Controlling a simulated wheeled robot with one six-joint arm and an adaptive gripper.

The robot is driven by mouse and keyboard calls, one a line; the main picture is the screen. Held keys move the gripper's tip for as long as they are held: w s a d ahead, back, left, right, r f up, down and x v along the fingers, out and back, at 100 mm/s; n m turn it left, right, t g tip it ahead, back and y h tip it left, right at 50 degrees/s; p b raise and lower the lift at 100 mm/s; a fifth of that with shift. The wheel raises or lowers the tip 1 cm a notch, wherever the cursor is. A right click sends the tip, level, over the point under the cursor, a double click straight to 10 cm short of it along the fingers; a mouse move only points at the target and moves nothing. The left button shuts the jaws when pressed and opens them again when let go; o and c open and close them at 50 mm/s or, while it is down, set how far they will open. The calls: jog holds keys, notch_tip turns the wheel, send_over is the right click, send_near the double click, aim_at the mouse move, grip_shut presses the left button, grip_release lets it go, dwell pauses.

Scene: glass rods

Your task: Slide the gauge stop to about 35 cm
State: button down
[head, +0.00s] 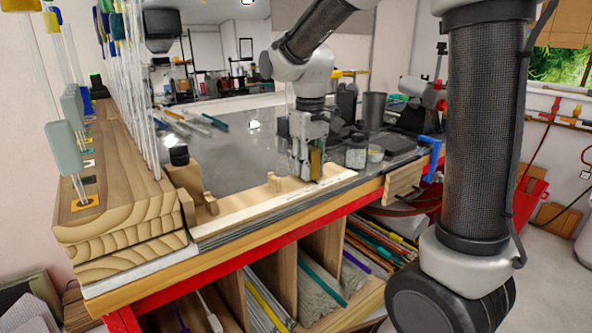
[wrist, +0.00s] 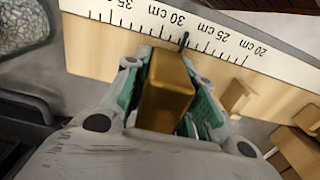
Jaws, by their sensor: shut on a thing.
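The gauge stop is a brass-coloured block (wrist: 165,90), also visible in the head view (head: 316,164). My gripper (head: 307,172) is shut on it, with a green-padded finger on each side in the wrist view (wrist: 165,105). A dark pointer (wrist: 183,41) at the stop's far end lies over the white scale (wrist: 150,20), between the 30 cm and 25 cm markings. The 35 cm marking is farther left along the scale in the wrist view. The stop is on or just over the wooden gauge board (head: 245,208); its underside is hidden.
Small wooden pegs (head: 210,203) stand on the board's left part. A wooden block holding upright glass rods (head: 120,225) is at the left. Jars (head: 356,152) stand just right of my gripper. Rods (head: 205,120) lie on the dark bench top (head: 235,160).

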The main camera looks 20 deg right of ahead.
aim_at(331, 169)
jog(key=d, duration=0.2)
jog(key=w+d, duration=0.1)
jog(key=d, duration=0.2)
jog(key=w+d, duration=0.1)
jog(key=d, duration=0.1)
jog(key=shift+w+d, duration=0.15)
jog(key=shift+w, duration=0.1)
jog(key=c, duration=1.2)
grip_release()
jog(key=shift+o, duration=0.2)
notch_tip(331, 169, up, 12)
jog(key=shift+s, duration=0.1)
